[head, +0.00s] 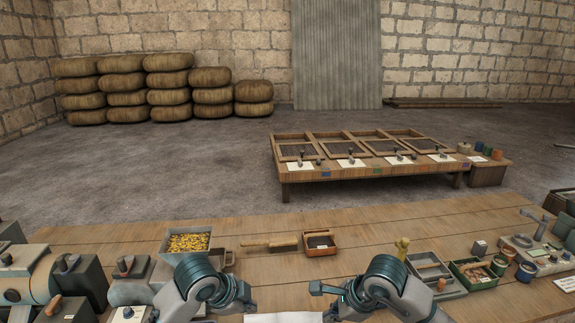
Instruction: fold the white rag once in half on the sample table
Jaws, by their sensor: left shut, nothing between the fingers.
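A white flat piece (283,318) shows at the bottom edge of the head view, between my two arms. It may be the white rag, but the frame cuts it off and its folds cannot be made out. It lies at the near edge of the wooden bench (120,235). My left gripper (243,296) is just left of and above the white piece, shut and empty. My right gripper (320,289) is to its upper right; its fingers cannot be made out clearly. Neither gripper visibly holds the white piece.
A tray of yellow bits (188,242), a brush (270,243) and a small orange box (320,244) stand behind the arms. Machines (75,280) crowd the left; a green bin (478,274) and grey tray (432,270) stand right. A low table (330,172) with wooden frames stands beyond.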

